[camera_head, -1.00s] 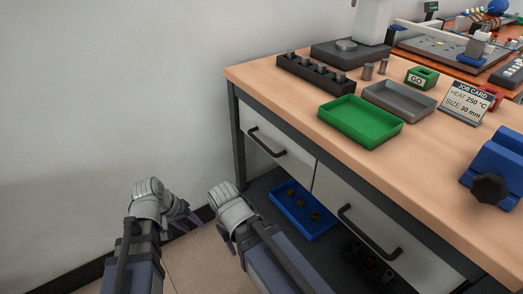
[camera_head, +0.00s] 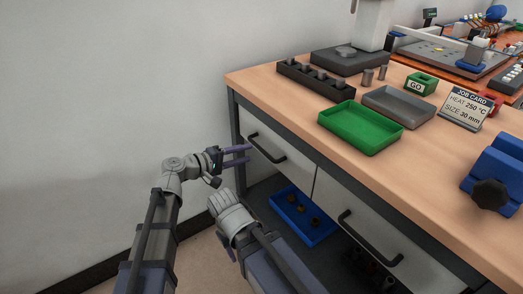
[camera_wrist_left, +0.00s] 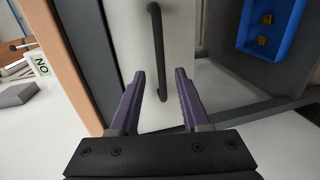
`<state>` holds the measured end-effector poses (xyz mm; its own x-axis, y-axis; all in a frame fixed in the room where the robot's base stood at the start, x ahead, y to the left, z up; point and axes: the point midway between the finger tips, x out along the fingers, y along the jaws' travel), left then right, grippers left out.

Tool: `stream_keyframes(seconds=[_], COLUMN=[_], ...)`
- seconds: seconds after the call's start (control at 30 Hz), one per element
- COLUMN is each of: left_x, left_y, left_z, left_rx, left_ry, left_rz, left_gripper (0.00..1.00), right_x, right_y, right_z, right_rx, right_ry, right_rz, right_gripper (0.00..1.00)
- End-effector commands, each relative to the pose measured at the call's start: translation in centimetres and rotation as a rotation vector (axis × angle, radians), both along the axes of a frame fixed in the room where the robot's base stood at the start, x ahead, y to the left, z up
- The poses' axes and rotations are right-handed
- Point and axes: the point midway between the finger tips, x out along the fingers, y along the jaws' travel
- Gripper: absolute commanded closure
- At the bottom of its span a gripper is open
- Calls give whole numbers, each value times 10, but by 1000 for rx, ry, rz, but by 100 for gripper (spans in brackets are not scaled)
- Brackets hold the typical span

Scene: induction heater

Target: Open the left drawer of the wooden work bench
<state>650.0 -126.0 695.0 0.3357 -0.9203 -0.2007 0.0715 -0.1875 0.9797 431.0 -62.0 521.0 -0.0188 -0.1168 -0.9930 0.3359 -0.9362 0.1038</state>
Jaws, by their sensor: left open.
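The wooden work bench (camera_head: 300,118) has two pale drawers under its top. The left drawer (camera_head: 292,170) is shut and has a dark bar handle (camera_head: 266,149). My left gripper (camera_head: 241,154) is open, with its purple fingers pointing at the left end of that drawer, close to the handle. In the left wrist view the handle (camera_wrist_left: 157,50) runs lengthwise between the open fingers (camera_wrist_left: 160,98), and nothing is gripped. My right arm (camera_head: 250,240) shows at the bottom middle; its fingers cannot be made out.
The right drawer (camera_head: 350,215) with its handle (camera_head: 369,238) is beside the left one, shut. A blue tray (camera_head: 318,236) with small brass parts sits on the shelf below. A green tray (camera_head: 360,146) and a job card (camera_head: 464,108) stand on top. Free floor lies left of the bench.

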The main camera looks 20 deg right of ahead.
Motion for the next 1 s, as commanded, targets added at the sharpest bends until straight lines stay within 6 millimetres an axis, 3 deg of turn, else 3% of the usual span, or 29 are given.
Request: stream_keyframes(seconds=[0.43, 0.87, 1.0], left_x=[22, 24, 24], left_y=[-58, -67, -67], left_z=[-14, -15, -15], left_rx=[3, 3, 3], left_ry=[0, -1, -1], left_rz=[-3, -1, -1], left_gripper=[53, 53, 67], right_x=[0, 0, 0], right_y=[0, 1, 1], right_z=[-14, -15, -15], right_rx=[2, 2, 2], right_ry=[0, 0, 0], right_rz=[3, 3, 3], right_gripper=[50, 50, 50])
